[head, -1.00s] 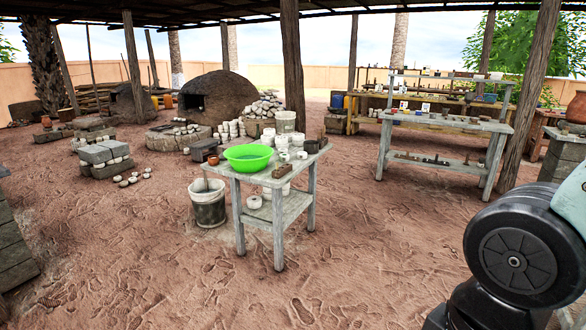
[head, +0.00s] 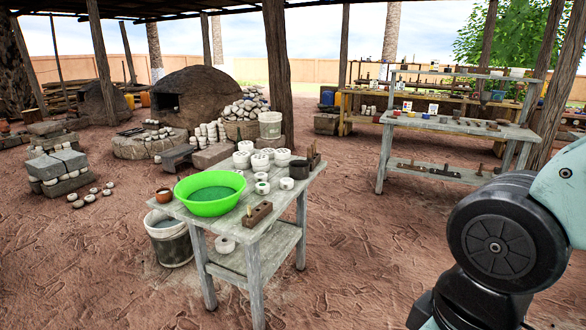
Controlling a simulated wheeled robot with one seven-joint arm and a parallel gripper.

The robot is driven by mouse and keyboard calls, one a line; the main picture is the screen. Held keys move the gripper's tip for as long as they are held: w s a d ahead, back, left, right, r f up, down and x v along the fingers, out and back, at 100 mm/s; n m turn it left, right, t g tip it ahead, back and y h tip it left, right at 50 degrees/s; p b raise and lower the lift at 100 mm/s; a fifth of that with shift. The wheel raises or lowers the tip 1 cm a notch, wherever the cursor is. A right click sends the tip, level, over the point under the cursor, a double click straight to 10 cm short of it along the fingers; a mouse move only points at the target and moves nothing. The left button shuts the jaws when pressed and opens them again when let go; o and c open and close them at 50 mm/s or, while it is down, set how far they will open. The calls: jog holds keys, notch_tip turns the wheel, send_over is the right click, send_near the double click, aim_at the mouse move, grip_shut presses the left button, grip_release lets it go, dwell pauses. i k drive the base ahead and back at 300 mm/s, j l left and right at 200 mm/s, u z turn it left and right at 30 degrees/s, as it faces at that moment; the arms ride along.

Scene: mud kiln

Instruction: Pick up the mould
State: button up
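Several objects that could be the mould stand on a weathered grey table (head: 262,232); I cannot tell which one is meant. White round plaster-like pieces (head: 262,161) are grouped at its far side, with a smaller white ring (head: 262,188) nearer. A brown wooden block (head: 257,214) with a light peg lies near the front right edge. My gripper is out of view; only my arm shows at the right.
A green basin (head: 210,193) and a small clay pot (head: 164,195) share the tabletop. A bucket (head: 170,238) stands left of the table. A roof post (head: 277,70) rises behind it. A longer workbench (head: 460,128) stands at the back right. Bare earth in front is clear.

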aim_at(258, 177)
jog(key=i+j, duration=0.1)
jog(key=i, duration=2.55)
jog(key=l+z, duration=0.05)
jog(key=l, duration=0.05)
